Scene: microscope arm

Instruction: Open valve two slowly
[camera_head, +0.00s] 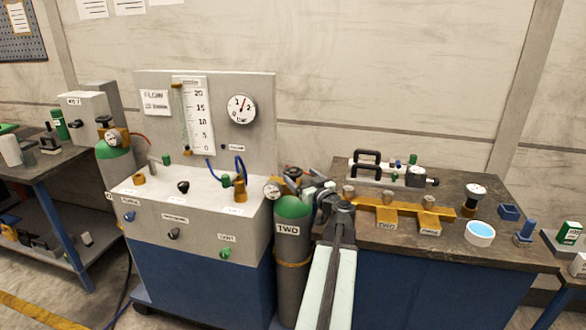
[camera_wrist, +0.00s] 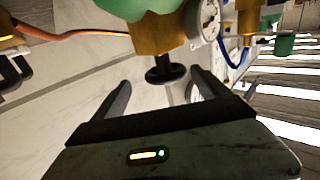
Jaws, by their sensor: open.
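Cylinder TWO (camera_head: 289,255) is a grey gas bottle with a green shoulder and a "TWO" label, standing upright right of the bench. Its valve (camera_head: 292,172) has a dark knob, partly hidden by my gripper. A small round gauge (camera_head: 272,191) sits to its left. In the wrist view the black valve knob (camera_wrist: 166,74) sticks out of a brass body (camera_wrist: 158,38), with the gauge (camera_wrist: 208,22) beside it. My gripper (camera_wrist: 160,84) is open, its two fingers either side of the knob, which lies at about fingertip level. I see no clear contact. My gripper (camera_head: 305,189) is beside the valve.
The gas panel (camera_head: 195,205) with flow scale, pressure dial (camera_head: 242,109) and knobs stands left of the cylinder. A dark workbench (camera_head: 400,240) on the right carries brass blocks and small parts. Another green-topped cylinder (camera_head: 117,165) with a gauge stands left of the panel.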

